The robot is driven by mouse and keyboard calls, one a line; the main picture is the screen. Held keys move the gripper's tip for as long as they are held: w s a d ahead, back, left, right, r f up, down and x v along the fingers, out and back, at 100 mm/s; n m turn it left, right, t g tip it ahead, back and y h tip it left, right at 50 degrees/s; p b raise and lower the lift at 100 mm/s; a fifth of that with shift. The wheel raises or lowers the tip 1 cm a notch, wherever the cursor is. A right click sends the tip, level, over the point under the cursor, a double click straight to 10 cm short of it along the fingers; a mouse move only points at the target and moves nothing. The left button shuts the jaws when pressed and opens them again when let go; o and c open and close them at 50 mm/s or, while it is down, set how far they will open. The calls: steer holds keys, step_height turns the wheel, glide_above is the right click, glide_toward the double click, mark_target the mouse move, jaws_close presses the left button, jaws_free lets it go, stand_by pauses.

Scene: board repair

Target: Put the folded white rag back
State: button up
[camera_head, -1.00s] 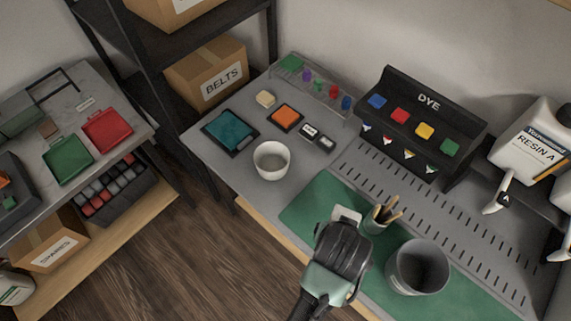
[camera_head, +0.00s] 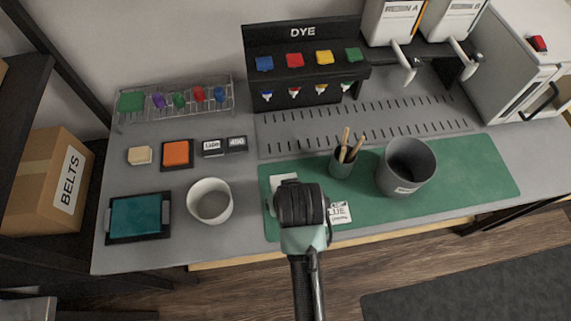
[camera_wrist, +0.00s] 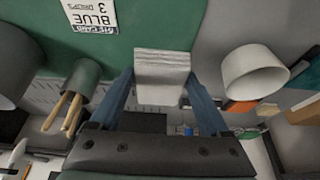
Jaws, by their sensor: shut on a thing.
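The folded white rag (camera_wrist: 162,68) is between the two blue fingers of my gripper (camera_wrist: 160,78) in the wrist view, and the gripper is shut on it. In the head view, a pale corner of the rag (camera_head: 283,181) shows just beyond my dark gripper (camera_head: 290,190), which hides the rest. The gripper and rag appear over the left end of the green mat (camera_head: 450,170). I cannot tell how high the rag is above the mat.
A white bowl (camera_head: 210,202) stands left of the gripper. A brush cup (camera_head: 343,162) and grey bin (camera_head: 407,168) stand to the right. A card reading BLUE (camera_head: 341,212) lies close by. The DYE rack (camera_head: 305,60) stands behind. The mat's right part is clear.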

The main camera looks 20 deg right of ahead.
step_height(320, 180, down, 8)
stand_by(0.4)
steer(key=shift+f+b, duration=0.1)
steer(key=shift+b, duration=0.2)
steer(key=o, duration=1)
steer(key=shift+o, duration=0.2)
